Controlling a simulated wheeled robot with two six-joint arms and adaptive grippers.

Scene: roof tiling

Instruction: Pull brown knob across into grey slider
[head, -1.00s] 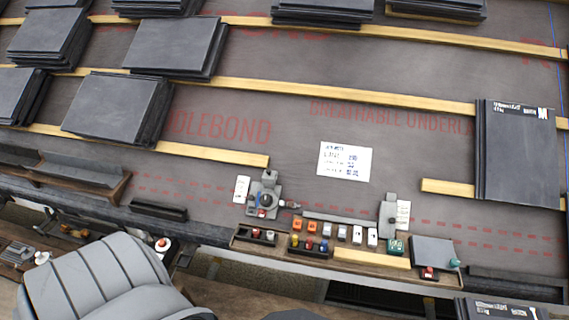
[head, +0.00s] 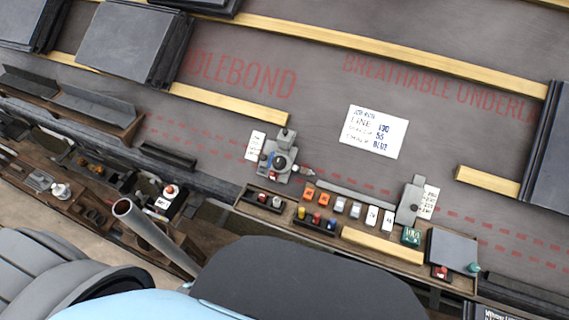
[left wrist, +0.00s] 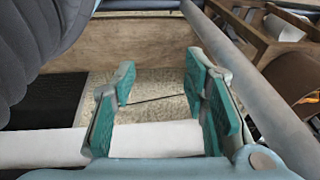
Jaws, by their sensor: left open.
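A grey metal device (head: 279,158) with a dark round part on top stands at the left of the wooden tool ledge in the head view. A second grey plate-like piece (head: 411,200) stands to its right, beside a white label. I cannot make out which part is the brown knob or the grey slider. My left gripper (left wrist: 163,108) shows in the left wrist view with teal fingers apart and nothing between them. It is not visible in the head view. My right gripper is in neither view.
A wooden ledge (head: 340,254) holds several small coloured items, a wood strip and a dark block (head: 452,257). A grey pole (head: 155,238) rises at lower left. Slates (head: 135,42) and battens (head: 230,104) lie on the underlay. A white note (head: 374,132) lies mid-roof.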

